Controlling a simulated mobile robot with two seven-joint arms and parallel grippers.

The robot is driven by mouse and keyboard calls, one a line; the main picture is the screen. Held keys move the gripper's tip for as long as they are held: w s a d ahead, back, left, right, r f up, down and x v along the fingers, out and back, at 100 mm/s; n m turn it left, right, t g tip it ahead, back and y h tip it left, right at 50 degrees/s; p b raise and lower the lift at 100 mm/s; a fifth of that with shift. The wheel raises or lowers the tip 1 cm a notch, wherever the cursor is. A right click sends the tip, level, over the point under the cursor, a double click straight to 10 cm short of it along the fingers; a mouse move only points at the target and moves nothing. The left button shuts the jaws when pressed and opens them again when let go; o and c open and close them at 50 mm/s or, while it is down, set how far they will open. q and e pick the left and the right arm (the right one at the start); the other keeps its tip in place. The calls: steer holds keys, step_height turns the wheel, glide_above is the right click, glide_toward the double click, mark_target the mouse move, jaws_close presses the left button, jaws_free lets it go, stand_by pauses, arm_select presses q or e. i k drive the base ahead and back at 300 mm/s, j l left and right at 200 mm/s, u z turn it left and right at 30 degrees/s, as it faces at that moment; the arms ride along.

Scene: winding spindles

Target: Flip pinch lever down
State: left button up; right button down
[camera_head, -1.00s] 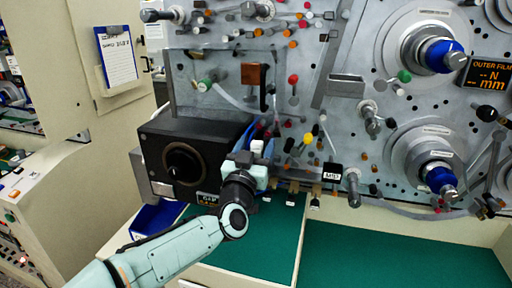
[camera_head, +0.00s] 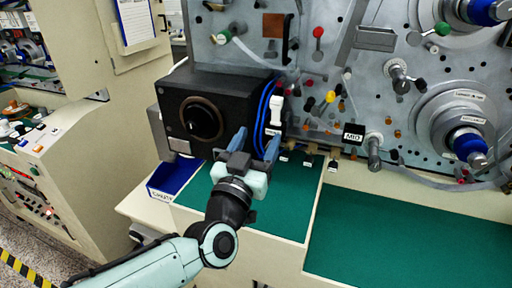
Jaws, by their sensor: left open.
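The machine's grey front panel carries several knobbed levers, and I cannot tell which one is the pinch lever. One lever with a red knob (camera_head: 318,32) stands upright, knob at the top. A lever with a green knob (camera_head: 224,38) is at the upper left. My left gripper (camera_head: 254,142) is open and empty, fingers pointing up, in front of the lower right of the black box and apart from these levers. My right gripper is out of view.
The black box (camera_head: 191,152) with a round dial juts out beside my left gripper. Blue cables and a white part (camera_head: 277,108) are just behind the fingers. Large reels (camera_head: 462,118) stand out at the right. The green work surface (camera_head: 405,235) is clear.

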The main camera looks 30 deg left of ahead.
mark_target(323, 104)
steer(key=k+l, duration=0.2)
steer(key=k, duration=0.3)
steer(key=k+l, duration=0.15)
steer(key=k, duration=0.35)
